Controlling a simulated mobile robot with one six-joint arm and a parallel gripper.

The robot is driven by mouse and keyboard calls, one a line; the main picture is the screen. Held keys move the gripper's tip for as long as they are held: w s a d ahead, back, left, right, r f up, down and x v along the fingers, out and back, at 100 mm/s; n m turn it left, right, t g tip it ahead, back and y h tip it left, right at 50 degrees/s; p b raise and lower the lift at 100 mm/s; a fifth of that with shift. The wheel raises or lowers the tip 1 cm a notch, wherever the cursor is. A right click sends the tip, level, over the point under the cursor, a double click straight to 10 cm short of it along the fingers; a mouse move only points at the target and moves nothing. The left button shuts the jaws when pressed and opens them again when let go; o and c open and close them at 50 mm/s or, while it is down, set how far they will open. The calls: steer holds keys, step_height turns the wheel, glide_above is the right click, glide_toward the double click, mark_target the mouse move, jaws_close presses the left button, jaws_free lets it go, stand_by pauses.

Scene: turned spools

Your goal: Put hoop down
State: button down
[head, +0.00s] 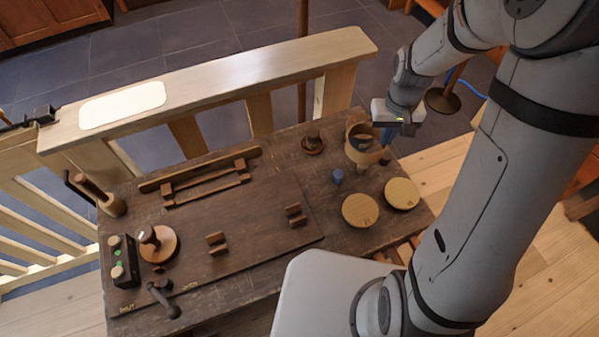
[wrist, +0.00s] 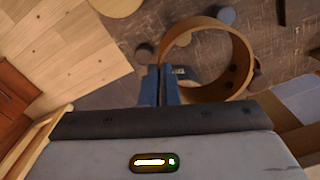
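The hoop is a short, wide wooden ring; in the head view the hoop (head: 362,157) is at the far right corner of the table, and it also shows in the wrist view (wrist: 240,58). My gripper (head: 387,134) is at the hoop's right side. In the wrist view its two blue fingers (wrist: 160,84) are close together, with the hoop's near-left wall between them. A dark object shows through the hoop's opening. I cannot tell whether the hoop touches the table or hangs just above it.
Two round wooden discs (head: 360,210) (head: 402,193) and a small blue-grey peg (head: 338,177) are near the hoop. A dark turned spool (head: 313,142) stands to its left. A pale wooden rail (head: 220,78) runs behind the table. A control box (head: 119,262) is at the left.

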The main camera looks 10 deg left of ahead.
steer(key=shift+d+f, duration=0.15)
steer(key=shift+f, duration=4.85)
steer(key=shift+f, duration=0.2)
steer(key=c, duration=2)
jaws_free()
steer(key=shift+r, duration=0.1)
steer(key=shift+o, duration=0.2)
steer(key=shift+r, duration=0.1)
